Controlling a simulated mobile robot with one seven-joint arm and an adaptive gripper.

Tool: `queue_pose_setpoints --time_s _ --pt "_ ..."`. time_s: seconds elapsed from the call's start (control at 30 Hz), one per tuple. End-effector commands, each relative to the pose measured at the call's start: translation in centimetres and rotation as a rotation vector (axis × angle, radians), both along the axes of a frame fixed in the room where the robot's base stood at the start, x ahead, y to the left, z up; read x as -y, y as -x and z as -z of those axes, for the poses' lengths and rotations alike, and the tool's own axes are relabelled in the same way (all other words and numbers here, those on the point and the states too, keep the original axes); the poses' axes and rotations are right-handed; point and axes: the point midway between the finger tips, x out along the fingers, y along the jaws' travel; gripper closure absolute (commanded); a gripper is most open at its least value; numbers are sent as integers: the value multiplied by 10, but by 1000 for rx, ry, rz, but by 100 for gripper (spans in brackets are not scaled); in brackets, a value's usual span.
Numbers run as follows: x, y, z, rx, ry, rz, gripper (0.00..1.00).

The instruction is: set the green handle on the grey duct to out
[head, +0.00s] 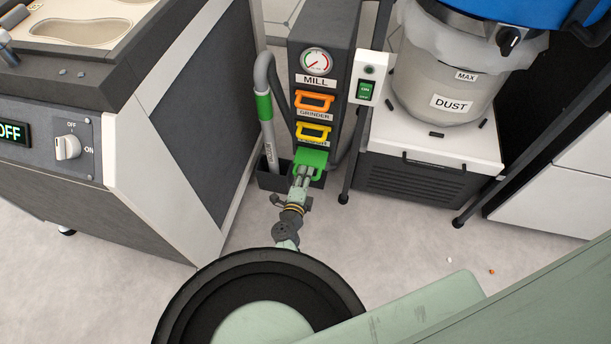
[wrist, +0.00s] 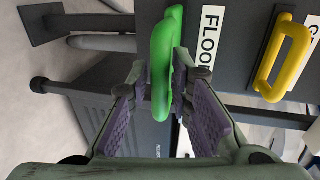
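The grey duct (head: 325,30) is a tall dark column with a MILL gauge and three handles one above another. The green handle (head: 311,158) is the lowest and also shows in the wrist view (wrist: 165,45). My gripper (head: 303,172) is at it, coming from the front. In the wrist view my gripper (wrist: 162,75) has one finger on each side of the green loop. A narrow dark gap shows by the left finger; the right fingertip is very close to the loop, and contact is unclear. In the head view my gripper partly hides the handle.
Above are the yellow handle (head: 313,131) and orange handle (head: 314,101). A grey hose (head: 265,75) with a green band stands left of the duct. A switch box (head: 368,78) and dust bin (head: 436,75) are right. A machine cabinet (head: 150,130) stands left.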

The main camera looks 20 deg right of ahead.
Motion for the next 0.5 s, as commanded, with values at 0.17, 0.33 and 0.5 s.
queue_pose_setpoints --time_s 0.17,0.33,0.5 --pt "0 0 0 0 0 0 94" --pt "0 0 0 0 0 0 100" --pt "0 0 0 0 0 0 100"
